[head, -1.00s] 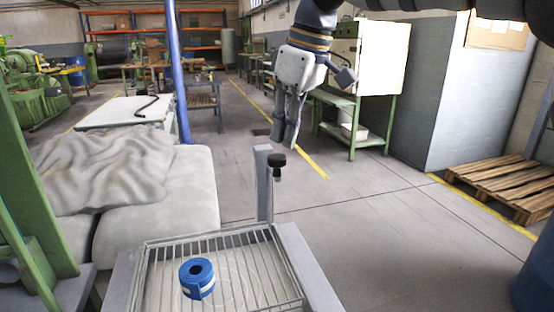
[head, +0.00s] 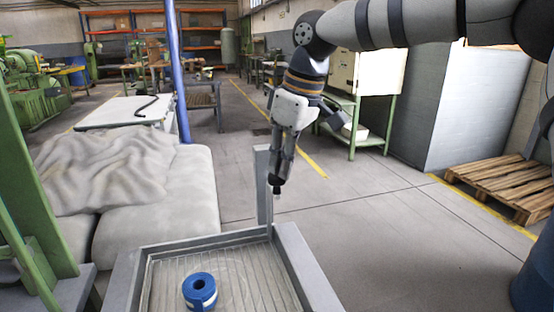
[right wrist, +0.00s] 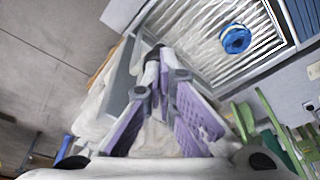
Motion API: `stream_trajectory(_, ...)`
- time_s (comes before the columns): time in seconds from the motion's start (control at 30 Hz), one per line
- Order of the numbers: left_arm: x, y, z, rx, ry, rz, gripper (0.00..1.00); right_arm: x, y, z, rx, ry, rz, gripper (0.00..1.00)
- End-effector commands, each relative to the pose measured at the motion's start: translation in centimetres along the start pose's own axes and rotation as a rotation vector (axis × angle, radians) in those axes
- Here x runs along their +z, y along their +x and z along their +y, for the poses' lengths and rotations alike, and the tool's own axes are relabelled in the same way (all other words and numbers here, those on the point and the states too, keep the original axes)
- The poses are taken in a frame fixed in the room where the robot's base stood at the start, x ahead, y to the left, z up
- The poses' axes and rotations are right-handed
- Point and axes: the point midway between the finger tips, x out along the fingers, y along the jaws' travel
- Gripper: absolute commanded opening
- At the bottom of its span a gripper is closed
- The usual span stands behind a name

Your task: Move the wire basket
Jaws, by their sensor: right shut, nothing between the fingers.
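The wire basket (head: 243,276) sits low inside a grey frame at the bottom of the head view; its thin parallel wires show. A blue ring-shaped roll (head: 200,291) lies in it, left of its middle. The basket (right wrist: 190,32) and the blue roll (right wrist: 235,39) also show at the top of the right wrist view. My right gripper (head: 277,184) points down beside the post behind the basket, shut and empty, apart from the basket. Its fingers (right wrist: 162,78) meet in the right wrist view. My left gripper is not in view.
The grey frame (head: 310,270) surrounds the basket, with an upright grey post (head: 262,175) at its back. A padded bench with a cloth (head: 110,170) stands left. A wooden pallet (head: 500,185) lies right. The floor between is mostly clear.

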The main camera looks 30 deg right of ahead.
Motion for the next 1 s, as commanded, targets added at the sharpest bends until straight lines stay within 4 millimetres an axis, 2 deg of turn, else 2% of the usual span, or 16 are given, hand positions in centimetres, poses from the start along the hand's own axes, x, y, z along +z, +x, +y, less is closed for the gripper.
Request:
stream_trajectory(0.5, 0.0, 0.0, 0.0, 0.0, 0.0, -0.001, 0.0, 1.6, 6.2, 0.0, -0.001, 0.0, -0.005, 0.0)
stream_trajectory(0.67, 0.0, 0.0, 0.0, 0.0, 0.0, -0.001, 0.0, 1.6, 5.9, 0.0, 0.0, 0.0, -0.001, 0.0)
stream_trajectory(0.9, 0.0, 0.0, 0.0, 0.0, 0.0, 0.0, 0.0, 4.0, 4.2, 0.0, 0.001, -0.001, 0.001, 0.0)
stream_trajectory(1.0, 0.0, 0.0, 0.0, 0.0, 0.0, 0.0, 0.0, 4.2, 4.1, 0.0, 0.001, -0.001, 0.001, 0.0)
